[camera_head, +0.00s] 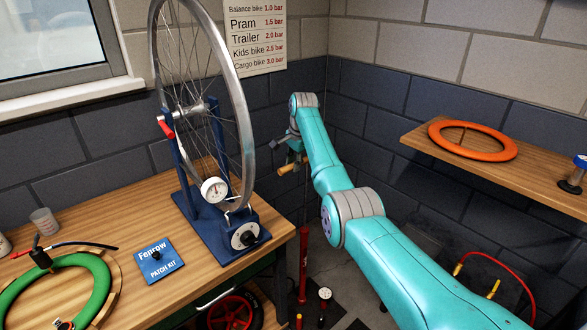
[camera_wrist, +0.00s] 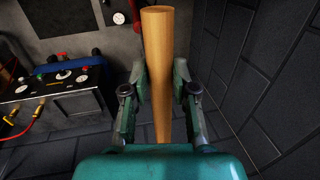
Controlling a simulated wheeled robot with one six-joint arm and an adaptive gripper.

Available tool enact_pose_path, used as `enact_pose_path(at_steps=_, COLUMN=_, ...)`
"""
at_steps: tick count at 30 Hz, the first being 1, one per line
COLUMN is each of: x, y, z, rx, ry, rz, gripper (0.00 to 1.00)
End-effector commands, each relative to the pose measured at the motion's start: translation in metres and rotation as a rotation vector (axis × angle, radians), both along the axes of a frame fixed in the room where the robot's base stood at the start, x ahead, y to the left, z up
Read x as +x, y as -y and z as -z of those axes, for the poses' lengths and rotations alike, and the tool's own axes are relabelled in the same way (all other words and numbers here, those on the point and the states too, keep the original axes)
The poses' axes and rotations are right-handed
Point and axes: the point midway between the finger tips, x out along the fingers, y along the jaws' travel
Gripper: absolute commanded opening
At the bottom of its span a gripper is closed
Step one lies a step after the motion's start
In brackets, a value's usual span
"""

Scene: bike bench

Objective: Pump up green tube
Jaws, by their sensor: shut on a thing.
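The green tube (camera_head: 95,290) lies on the wooden bench at the lower left in the head view, partly cut off by the frame edge. A black connector with a short dark hose (camera_head: 75,245) sits at its upper edge; I cannot tell how firmly it is joined. A red floor pump (camera_head: 303,262) stands upright on the floor beyond the bench's right end. My gripper (camera_head: 293,157) is over it, shut on its wooden handle (camera_head: 287,169). In the wrist view the handle (camera_wrist: 157,30) runs between both fingers of my gripper (camera_wrist: 162,82).
A blue wheel stand (camera_head: 225,235) with a wheel and a patch kit (camera_head: 160,261) are on the bench. A gauge (camera_head: 325,294) shows low by the pump. An orange tube (camera_head: 472,140) lies on the right shelf. In the wrist view, a control panel (camera_wrist: 60,85) is at left and a wall close at right.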

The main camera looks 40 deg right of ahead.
Motion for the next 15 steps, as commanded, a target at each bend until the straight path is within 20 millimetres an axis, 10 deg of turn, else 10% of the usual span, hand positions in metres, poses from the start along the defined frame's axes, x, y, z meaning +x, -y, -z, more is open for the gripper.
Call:
enact_pose_path(at_steps=7, x=-0.0063, y=0.0052, z=0.0034, rx=0.000, ry=-0.018, rz=0.008, gripper=0.00)
enact_pose_path(at_steps=8, x=-0.0063, y=0.0052, z=0.0036, rx=0.001, ry=-0.018, rz=0.008, gripper=0.32)
enact_pose_path(at_steps=10, x=-0.0061, y=0.0051, z=0.0034, rx=0.001, ry=-0.017, rz=0.008, gripper=0.50)
enact_pose_path(at_steps=15, x=-0.0041, y=0.0030, z=0.0024, rx=0.002, ry=-0.012, rz=0.005, gripper=0.52)
